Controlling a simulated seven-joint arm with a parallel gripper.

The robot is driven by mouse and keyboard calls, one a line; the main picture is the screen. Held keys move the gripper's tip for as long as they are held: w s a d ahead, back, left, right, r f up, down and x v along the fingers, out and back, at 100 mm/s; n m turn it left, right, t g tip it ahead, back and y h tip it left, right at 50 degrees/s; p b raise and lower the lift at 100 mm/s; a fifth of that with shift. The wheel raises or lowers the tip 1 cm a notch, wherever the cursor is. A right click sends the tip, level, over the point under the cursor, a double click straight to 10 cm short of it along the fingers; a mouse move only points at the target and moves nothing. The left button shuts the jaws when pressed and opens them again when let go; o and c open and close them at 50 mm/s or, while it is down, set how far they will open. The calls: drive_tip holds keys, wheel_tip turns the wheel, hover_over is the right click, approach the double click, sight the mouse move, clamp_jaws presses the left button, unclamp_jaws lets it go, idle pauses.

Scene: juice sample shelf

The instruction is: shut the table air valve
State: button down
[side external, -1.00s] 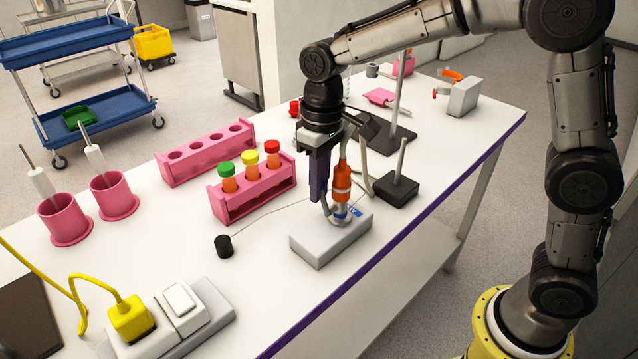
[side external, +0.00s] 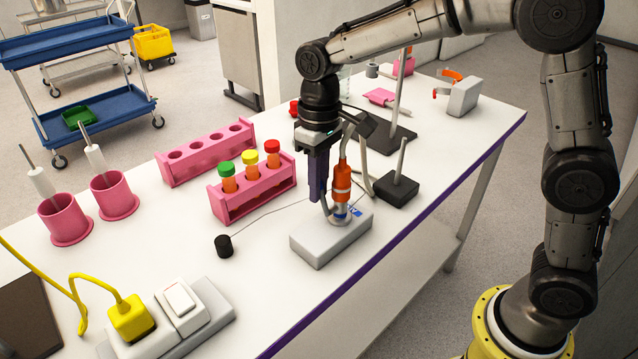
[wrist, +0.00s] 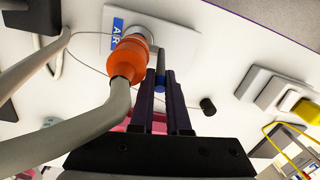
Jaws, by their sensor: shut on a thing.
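The air valve is a round metallic fitting (side external: 341,216) on a light grey block (side external: 325,240), with a blue AIR label that also shows in the wrist view (wrist: 117,27). An orange hose connector (side external: 342,182) stands upright in the fitting, joined to a grey hose (wrist: 85,122). The valve's lever (wrist: 160,80) is a thin grey rod with a blue grip. My gripper (side external: 317,198) points down beside the orange connector. In the wrist view its dark fingers (wrist: 162,76) are shut on the lever's blue grip. The side view hides the lever behind the fingers.
A pink rack (side external: 255,190) with three capped tubes stands left of the valve. A black stand base (side external: 397,190) is close on the right. A small black cylinder (side external: 223,246) lies front left on a thin line. The table's front edge is near the block.

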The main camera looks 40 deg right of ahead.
drive_tip(key=shift+w+f+g, duration=0.4)
drive_tip(key=shift+w+g, duration=0.1)
drive_tip(key=shift+g, duration=0.75)
drive_tip(key=shift+w+f+g, duration=0.35)
drive_tip(key=shift+w+g, duration=0.15)
drive_tip(key=shift+g, duration=0.7)
drive_tip(key=shift+w+f+g, duration=0.4)
drive_tip(key=shift+w+g, duration=0.1)
drive_tip(key=shift+g, duration=0.75)
drive_tip(key=c, duration=1.2)
unclamp_jaws()
drive_tip(key=shift+o, duration=0.2)
drive_tip(key=shift+f, duration=0.1)
drive_tip(key=shift+s, duration=0.1)
